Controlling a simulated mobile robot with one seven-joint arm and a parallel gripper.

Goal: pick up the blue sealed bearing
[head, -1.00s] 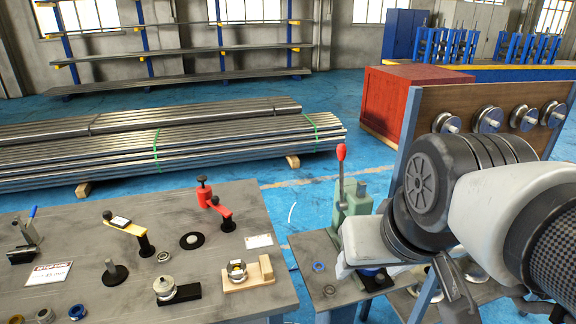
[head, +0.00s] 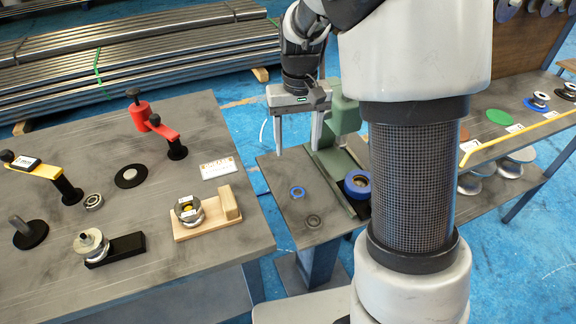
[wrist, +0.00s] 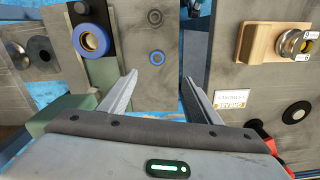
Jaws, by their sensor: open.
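My gripper (head: 298,147) is open and empty, pointing down above the back of the side table, apart from the bearing. In the wrist view my gripper (wrist: 158,76) shows both fingers spread with nothing between them.
A green press (head: 344,118) with a larger blue-rimmed ring (head: 357,184) stands at the right. The workbench (head: 145,205) with a wooden fixture (head: 206,222) is on the left.

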